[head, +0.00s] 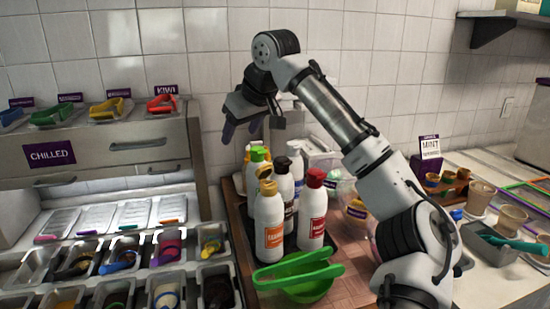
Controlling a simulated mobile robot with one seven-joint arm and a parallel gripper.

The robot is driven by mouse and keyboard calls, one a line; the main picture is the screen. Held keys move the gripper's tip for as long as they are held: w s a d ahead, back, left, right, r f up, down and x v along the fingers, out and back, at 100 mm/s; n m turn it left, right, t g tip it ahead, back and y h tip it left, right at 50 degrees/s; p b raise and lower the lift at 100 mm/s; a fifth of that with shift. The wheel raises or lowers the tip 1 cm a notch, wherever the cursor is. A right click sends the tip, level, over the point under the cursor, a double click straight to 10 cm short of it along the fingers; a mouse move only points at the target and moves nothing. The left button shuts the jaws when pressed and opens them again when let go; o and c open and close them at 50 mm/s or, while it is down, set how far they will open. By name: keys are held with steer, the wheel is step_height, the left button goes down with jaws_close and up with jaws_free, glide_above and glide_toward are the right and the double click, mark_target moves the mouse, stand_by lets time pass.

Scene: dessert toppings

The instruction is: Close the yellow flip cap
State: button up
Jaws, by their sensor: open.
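A white bottle with an orange label (269,235) stands upright at the front of a bottle group. Its yellow flip cap (268,187) is on top, and the lid part (264,171) appears raised above the cap base, tilted up at the back. My gripper (241,131) is open and empty. It hangs above and to the upper left of the yellow cap, apart from it, with its fingers pointing down.
A red-capped bottle (312,210) stands right of the yellow-capped one. Dark-capped (282,168), green-capped (257,155) and white-capped (294,149) bottles stand behind. Green tongs (298,269) lie across a green bowl (308,292) in front. Topping bins and a chilled cabinet (110,160) are left.

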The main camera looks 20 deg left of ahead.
steer(key=m+g+h, duration=0.1)
steer(key=m+h, duration=0.1)
glide_toward(267, 163)
step_height(267, 163, up, 3)
steer(key=p+x, duration=0.1)
steer(key=x, duration=0.3)
steer(key=p+x, duration=0.1)
steer(key=x, duration=0.4)
steer(key=p+x, duration=0.1)
steer(key=x, duration=0.3)
steer(key=shift+s+d+f, duration=0.3)
steer(key=shift+f, duration=0.1)
steer(key=c, duration=1)
